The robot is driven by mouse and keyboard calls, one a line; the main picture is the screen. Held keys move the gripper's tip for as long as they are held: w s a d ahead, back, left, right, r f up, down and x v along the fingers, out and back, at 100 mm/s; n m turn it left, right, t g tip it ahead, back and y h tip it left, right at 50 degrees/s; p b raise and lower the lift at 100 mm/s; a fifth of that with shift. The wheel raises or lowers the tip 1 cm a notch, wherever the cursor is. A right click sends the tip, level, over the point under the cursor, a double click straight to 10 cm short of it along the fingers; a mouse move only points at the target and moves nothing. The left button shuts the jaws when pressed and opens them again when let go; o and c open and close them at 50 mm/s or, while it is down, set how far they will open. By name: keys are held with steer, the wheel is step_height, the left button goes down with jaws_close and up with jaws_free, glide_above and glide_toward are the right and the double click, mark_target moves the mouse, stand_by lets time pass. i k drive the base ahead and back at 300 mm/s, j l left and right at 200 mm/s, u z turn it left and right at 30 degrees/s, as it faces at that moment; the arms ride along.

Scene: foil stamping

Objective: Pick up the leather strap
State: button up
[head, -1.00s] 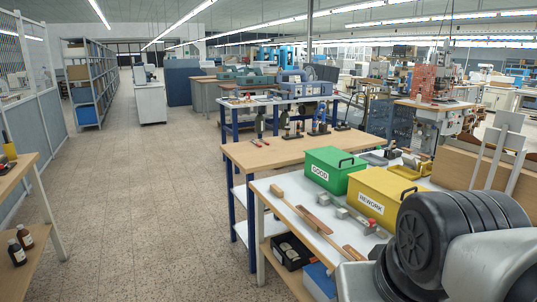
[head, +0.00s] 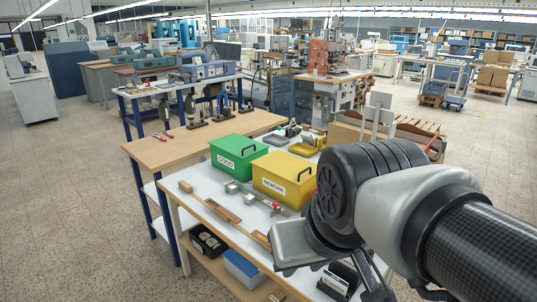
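A flat brown strip that looks like the leather strap (head: 222,210) lies on the white-topped bench (head: 181,203), near its left front edge. A lighter tan strip (head: 261,240) lies further along the same edge, partly hidden by my arm. My arm comes in from the right and hangs over the near end of the bench. My gripper (head: 385,287) is at the bottom of the head view, right of the strap and apart from it. Its fingertips are not clearly shown, so its opening cannot be told.
A green GOOD box (head: 238,156) and a yellow REWORK box (head: 284,178) stand behind the strips. Small grey blocks (head: 232,187) sit between them and the strap. A wooden block (head: 186,187) lies at the bench's left end. Bins (head: 208,241) sit on the lower shelf.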

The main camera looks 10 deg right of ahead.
mark_target(236, 220)
steer(key=k+l+z, duration=0.1)
steer(key=l+z, duration=0.75)
steer(key=l, duration=0.2)
steer(key=u, duration=1.35)
steer(key=i+j+u, duration=0.3)
steer(key=j, duration=0.25)
steer(key=i+j+u, duration=0.35)
steer(key=j, duration=0.15)
steer(key=i+j+u, duration=0.3)
steer(key=j, duration=0.15)
steer(key=i+z, duration=0.25)
steer(key=i, duration=0.2)
steer(key=i+j+z, duration=0.1)
steer(key=i+z, duration=0.15)
steer(key=i, duration=0.2)
steer(key=i+j+z, duration=0.2)
steer(key=i, duration=0.25)
steer(key=i+l+z, duration=0.1)
steer(key=z, duration=0.3)
steer(key=i+z, duration=0.25)
steer(key=z, duration=0.2)
steer(key=i+z, duration=0.15)
steer(key=z, duration=0.25)
steer(key=i+z, duration=0.2)
steer(key=z, duration=0.25)
steer(key=j, duration=0.05)
